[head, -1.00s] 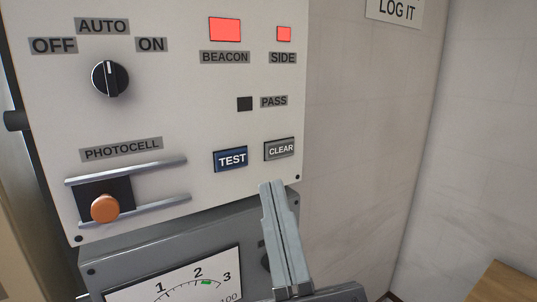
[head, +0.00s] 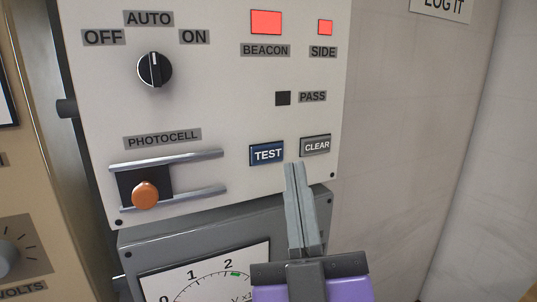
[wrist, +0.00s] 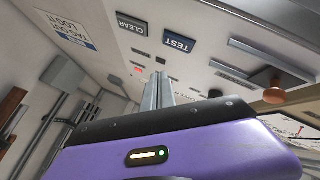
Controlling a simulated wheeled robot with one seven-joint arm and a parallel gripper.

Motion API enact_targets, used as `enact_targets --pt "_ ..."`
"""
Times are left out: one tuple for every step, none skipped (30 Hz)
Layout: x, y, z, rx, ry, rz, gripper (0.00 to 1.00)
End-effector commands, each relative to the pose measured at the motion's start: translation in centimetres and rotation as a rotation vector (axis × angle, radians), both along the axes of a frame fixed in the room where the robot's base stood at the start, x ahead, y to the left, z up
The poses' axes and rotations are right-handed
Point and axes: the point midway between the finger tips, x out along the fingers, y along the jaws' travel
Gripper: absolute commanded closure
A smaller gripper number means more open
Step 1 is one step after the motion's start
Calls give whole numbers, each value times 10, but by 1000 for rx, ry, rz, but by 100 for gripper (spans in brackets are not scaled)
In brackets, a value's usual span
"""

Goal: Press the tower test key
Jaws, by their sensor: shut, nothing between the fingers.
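The blue TEST key (head: 267,153) is on the cream panel (head: 220,100), left of the grey CLEAR key (head: 316,145). In the wrist view the TEST key (wrist: 179,41) shows upside down, beside the CLEAR key (wrist: 132,24). My gripper (head: 294,166) is shut and empty. In the head view its fingertips appear just below and between the two keys; I cannot tell how far they are from the panel. In the wrist view my gripper (wrist: 158,78) points toward the panel. The BEACON (head: 266,22) and SIDE (head: 325,27) lamps are lit red. The PASS lamp (head: 283,98) is dark.
A rotary switch (head: 154,69) points at AUTO. The photocell slider has an orange knob (head: 145,195) between two protruding rails at lower left. A grey meter box (head: 150,250) sits below the panel. A pale wall (head: 400,190) is at right.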

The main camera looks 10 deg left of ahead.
Motion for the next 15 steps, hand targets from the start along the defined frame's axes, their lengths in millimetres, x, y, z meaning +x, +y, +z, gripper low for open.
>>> enact_targets --pt "6 4 0 0 0 0 100" --pt "9 6 0 1 -1 0 100" --pt "13 9 0 1 0 1 100" --pt "16 10 -2 1 -1 0 100" --pt "19 12 -2 1 -1 0 100" --pt "22 14 -2 1 0 0 100" --pt "24 16 -2 1 -1 0 100" --pt "26 17 -1 1 -1 0 100" --pt "28 19 -1 1 -1 0 100" --pt "29 20 -1 0 0 0 100" --pt "31 21 -1 0 0 0 100" --pt "32 21 -1 0 0 0 100" --pt "33 22 -1 0 0 0 100" --pt "33 22 0 0 -1 0 100" --pt "33 23 0 1 -1 1 100"
